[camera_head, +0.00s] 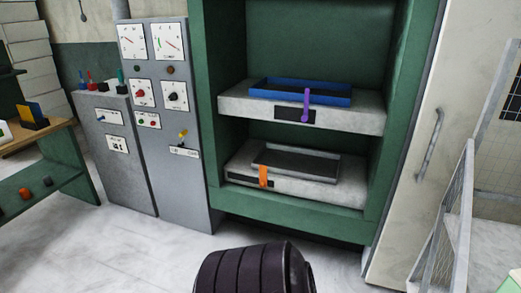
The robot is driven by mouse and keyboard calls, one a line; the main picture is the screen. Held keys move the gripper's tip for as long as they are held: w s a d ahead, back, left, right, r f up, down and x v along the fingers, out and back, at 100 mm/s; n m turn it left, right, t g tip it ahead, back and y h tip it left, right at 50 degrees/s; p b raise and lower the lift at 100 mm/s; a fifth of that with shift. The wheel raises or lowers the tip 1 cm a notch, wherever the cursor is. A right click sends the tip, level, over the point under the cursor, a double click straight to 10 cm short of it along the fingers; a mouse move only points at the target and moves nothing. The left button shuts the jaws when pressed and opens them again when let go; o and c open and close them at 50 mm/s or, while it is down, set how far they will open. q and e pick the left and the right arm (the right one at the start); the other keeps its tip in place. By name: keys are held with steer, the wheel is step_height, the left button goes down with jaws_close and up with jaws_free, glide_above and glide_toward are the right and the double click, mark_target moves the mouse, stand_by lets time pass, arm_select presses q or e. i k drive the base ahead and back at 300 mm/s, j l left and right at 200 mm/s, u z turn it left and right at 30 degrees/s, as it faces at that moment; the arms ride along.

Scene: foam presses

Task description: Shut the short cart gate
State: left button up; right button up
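A grey metal-framed mesh panel (440,240) stands at the right edge of the head view, and its lower part runs out of the picture. It looks like part of a cart gate, but I cannot tell whether it is the short one. I cannot tell whether it is latched, and no cart body shows clearly. Neither of my grippers is in view.
A green press cabinet (292,222) stands ahead, with a blue tray (300,94) above a grey tray (295,163). Left of it are a grey control cabinet (180,180) and a green shelf (45,172). A pale panel with a handle (430,145) stands right. The floor (120,245) in front is clear.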

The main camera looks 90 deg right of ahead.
mark_target(458, 284)
steer(key=i+l+z, duration=0.15)
steer(key=z, duration=0.35)
steer(key=i+l+z, duration=0.1)
steer(key=i+z, duration=0.15)
steer(key=z, duration=0.25)
steer(key=i+z, duration=0.2)
steer(key=z, duration=0.25)
steer(key=i+z, duration=0.2)
steer(key=z, duration=0.3)
steer(key=i+j+z, duration=0.2)
steer(key=z, duration=0.3)
steer(key=i+l+z, duration=0.25)
steer(key=z, duration=0.2)
steer(key=i+l+z, duration=0.1)
steer(key=i+z, duration=0.25)
steer(key=z, duration=0.15)
steer(key=i+z, duration=0.45)
steer(key=i+j+z, duration=0.1)
steer(key=i+z, duration=0.15)
steer(key=z, duration=0.65)
steer(key=i+z, duration=0.1)
steer(key=z, duration=0.4)
steer(key=j+z, duration=0.1)
steer(key=z, duration=0.35)
steer(key=i+j+z, duration=0.1)
steer(key=z, duration=0.8)
steer(key=i+j, duration=0.05)
